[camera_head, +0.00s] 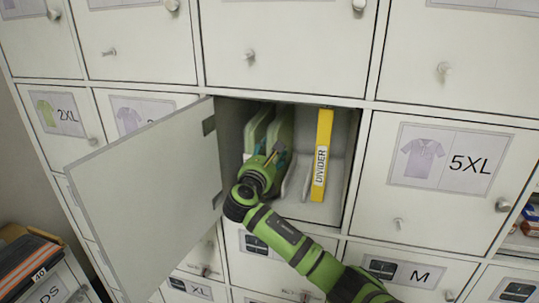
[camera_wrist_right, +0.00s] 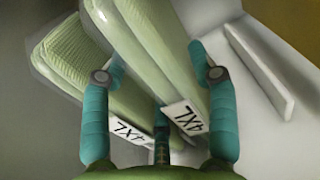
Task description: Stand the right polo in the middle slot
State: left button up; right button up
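Two green folded polos stand side by side in the open locker, the left polo (camera_head: 258,128) and the right polo (camera_head: 284,128). In the right wrist view, the left polo (camera_wrist_right: 75,60) and the right polo (camera_wrist_right: 160,45) each bear a 4XL label. My right gripper (camera_head: 272,160) reaches into the locker in front of them. In the wrist view its teal fingers (camera_wrist_right: 158,62) are spread on either side of the right polo, with a gap on its left. The polo's far end is out of view. My left gripper is not in view.
A yellow divider (camera_head: 322,155) stands upright right of the polos. A low white rail (camera_wrist_right: 262,72) lies right of the right polo, with bare floor between. The open locker door (camera_head: 145,195) swings out left. Shut doors surround the opening.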

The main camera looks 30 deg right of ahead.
dwell(0.3)
jog(key=v, duration=1.2)
